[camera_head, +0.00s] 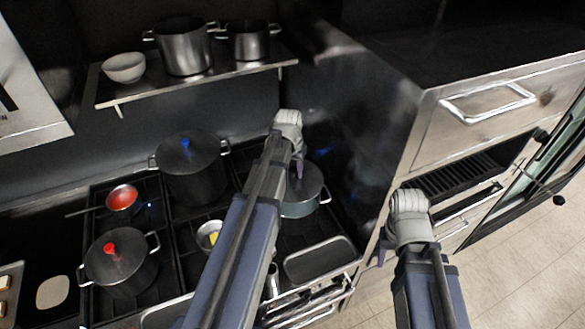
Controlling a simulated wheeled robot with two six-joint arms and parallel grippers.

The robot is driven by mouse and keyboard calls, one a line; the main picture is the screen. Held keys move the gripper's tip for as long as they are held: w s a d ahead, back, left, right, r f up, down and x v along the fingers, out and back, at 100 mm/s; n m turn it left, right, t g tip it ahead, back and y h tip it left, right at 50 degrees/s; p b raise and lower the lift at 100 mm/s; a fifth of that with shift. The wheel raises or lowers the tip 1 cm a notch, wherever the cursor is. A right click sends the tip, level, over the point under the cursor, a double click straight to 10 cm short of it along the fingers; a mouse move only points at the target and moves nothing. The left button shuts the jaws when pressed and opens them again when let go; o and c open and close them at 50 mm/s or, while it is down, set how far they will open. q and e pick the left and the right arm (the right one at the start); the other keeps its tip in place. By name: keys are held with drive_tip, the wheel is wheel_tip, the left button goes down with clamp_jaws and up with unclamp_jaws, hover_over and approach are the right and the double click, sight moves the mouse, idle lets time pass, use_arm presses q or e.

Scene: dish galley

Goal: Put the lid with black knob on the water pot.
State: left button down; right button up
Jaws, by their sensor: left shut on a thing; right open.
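My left gripper (299,168) is over a steel pot (300,210) at the right back of the stove. It is shut at the middle of a dark, round lid (313,186), where the black knob is hidden by the fingers. The lid is at the top of this pot; I cannot tell whether it rests on the rim or is just above it. The pot's contents are hidden, and my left arm covers its left part. My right gripper (382,250) is open and empty, right of the stove by the cabinet side.
A big pot with a blue-knob lid (192,177) and a pot with a red-knob lid (121,268) stand left. A red-filled pan (122,198) and a small pot (208,236) are between. A shelf (110,96) holds pots and a bowl (124,68). A steel wall (365,110) bounds the right.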

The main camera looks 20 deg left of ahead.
sight(293, 177)
use_arm(q)
drive_tip(key=shift+w+a+f+b, duration=0.15)
drive_tip(key=shift+f+b, duration=0.35)
drive_tip(key=shift+f, duration=0.25)
wheel_tip(293, 177, down, 2)
drive_tip(key=shift+f+b, duration=0.1)
drive_tip(key=shift+b, duration=1.05)
wheel_tip(293, 177, down, 4)
drive_tip(key=b, duration=0.3)
drive_tip(key=shift+r+b, duration=0.2)
drive_tip(key=shift+b, duration=0.15)
drive_tip(key=shift+f+b, duration=0.6)
drive_tip(key=shift+f, duration=0.05)
idle(0.4)
idle(0.3)
unclamp_jaws()
idle(0.5)
drive_tip(key=shift+r, duration=0.1)
